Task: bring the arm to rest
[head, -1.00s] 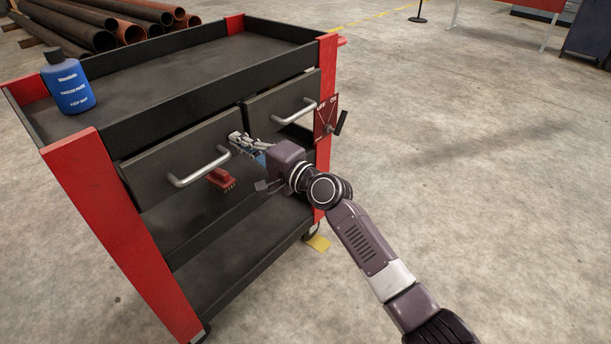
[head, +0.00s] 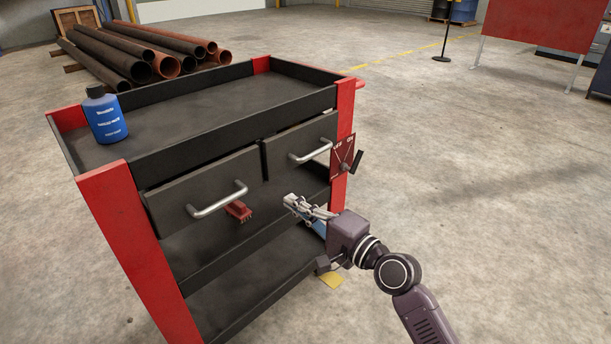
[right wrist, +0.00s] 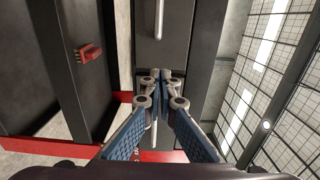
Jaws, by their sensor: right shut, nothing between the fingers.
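My right gripper (head: 292,203) is in front of the red and black tool cart (head: 125,240), below the right drawer's handle. Its fingers are shut with nothing between them. In the right wrist view the closed fingertips (right wrist: 160,76) point toward the cart's dark drawer fronts. The right arm reaches in from the lower right of the head view. My left gripper is not in view.
The cart has a left drawer handle (head: 218,200), a right drawer handle (head: 312,150), a small red block (head: 238,210) and a red switch plate (head: 342,158). A blue bottle (head: 105,118) stands on top. Pipes (head: 135,55) lie behind.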

